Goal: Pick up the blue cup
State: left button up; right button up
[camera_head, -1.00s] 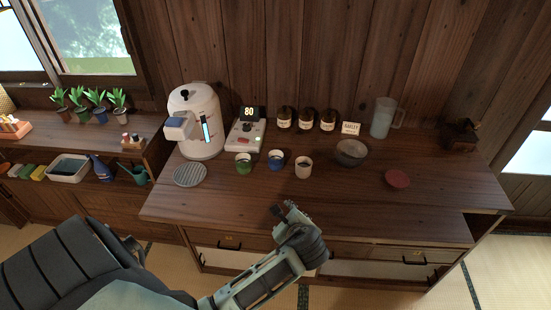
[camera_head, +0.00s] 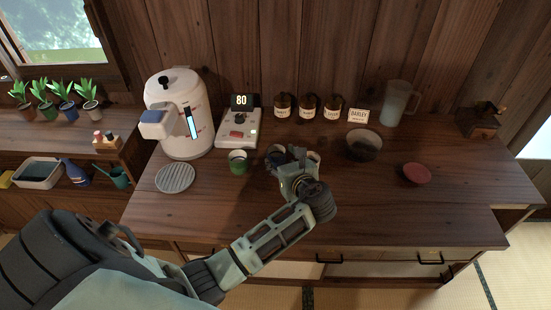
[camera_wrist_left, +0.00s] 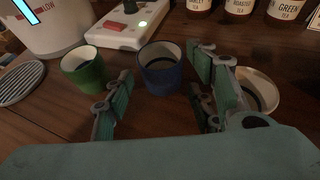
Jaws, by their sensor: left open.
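The blue cup (camera_wrist_left: 161,72) stands upright on the wooden counter, its open top facing up. In the left wrist view it sits just beyond and between the fingers of my left gripper (camera_wrist_left: 162,98), which is open and empty. In the head view my left gripper (camera_head: 289,160) is over the row of cups and hides most of the blue cup. One finger is near the green cup (camera_wrist_left: 83,72) on the left; the other overlaps the white cup (camera_wrist_left: 262,94) on the right. My right gripper is out of view.
A white kettle machine (camera_head: 179,112) and a device reading 80 (camera_head: 237,128) stand behind left. Brown jars (camera_head: 308,106) line the back. A grey bowl (camera_head: 364,146) and red lid (camera_head: 417,174) lie right.

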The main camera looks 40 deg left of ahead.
aim_at(279, 158)
pick_arm(q)
jog(key=x, duration=0.4)
jog(key=shift+w+a, duration=0.2)
jog(key=shift+a, duration=0.15)
jog(key=shift+w+a+f, duration=0.2)
jog(key=shift+a, duration=0.05)
jog(key=c, duration=0.9)
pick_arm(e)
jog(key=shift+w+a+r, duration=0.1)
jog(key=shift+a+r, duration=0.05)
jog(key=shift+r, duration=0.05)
